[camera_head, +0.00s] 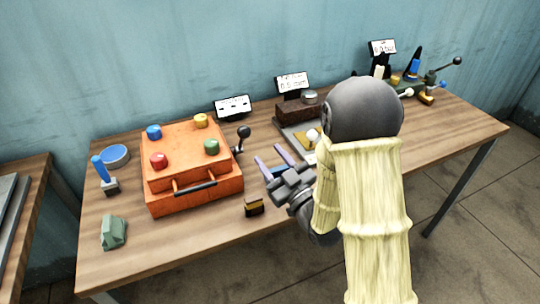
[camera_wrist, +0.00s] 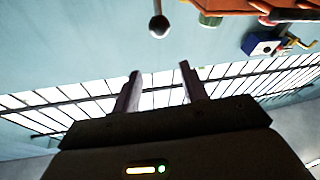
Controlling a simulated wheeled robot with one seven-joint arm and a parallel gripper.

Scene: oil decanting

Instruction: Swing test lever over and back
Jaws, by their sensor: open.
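An orange box (camera_head: 190,183) with red, blue, yellow and green knobs on top stands on the table. A lever with a dark ball knob (camera_head: 243,132) rises at its right side, leaning right. My gripper (camera_head: 273,160) is open and empty, in front and to the right of this lever, apart from it. In the wrist view, the ball-ended lever (camera_wrist: 159,27) shows above and beyond my two spread fingers (camera_wrist: 160,72). Part of the orange box (camera_wrist: 235,6) and its green knob (camera_wrist: 209,19) are at the upper right. A second ball-ended lever (camera_head: 456,61) stands at the far right.
A small black and yellow block (camera_head: 254,206) lies near the front edge. A green piece (camera_head: 113,232), a blue-handled tool (camera_head: 102,172) and a blue round tin (camera_head: 114,156) sit left of the box. A dark brown block (camera_head: 300,111) is behind my arm. Small signs stand along the back.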

